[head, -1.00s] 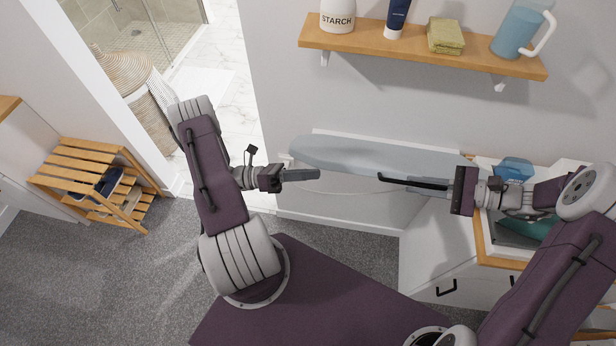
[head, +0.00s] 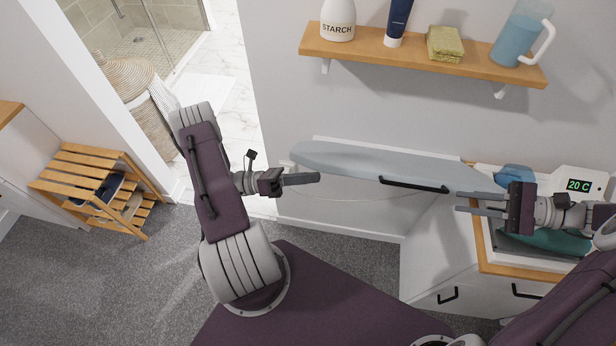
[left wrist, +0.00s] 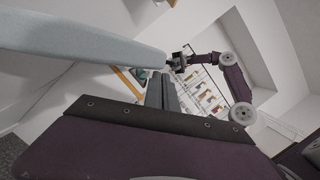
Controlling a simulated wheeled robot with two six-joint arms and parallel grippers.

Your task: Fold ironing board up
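The ironing board (head: 370,163) is pale grey-blue and extends level from the wall below the shelf. A black bar handle (head: 413,184) is on its near edge. The board also shows at the upper left of the left wrist view (left wrist: 75,42). My left gripper (head: 318,178) is near the board's left end, on the near side, apart from it and empty. Its fingers look together in both views. My right gripper (head: 466,202) is to the right of the handle, with its two fingers apart and nothing between them.
A wall shelf (head: 420,60) with a starch bottle, a tube, a sponge and a jug hangs above the board. A cabinet (head: 455,272) with a teal cloth and a device reading 20 C stands at right. A slatted rack (head: 95,190) is at left.

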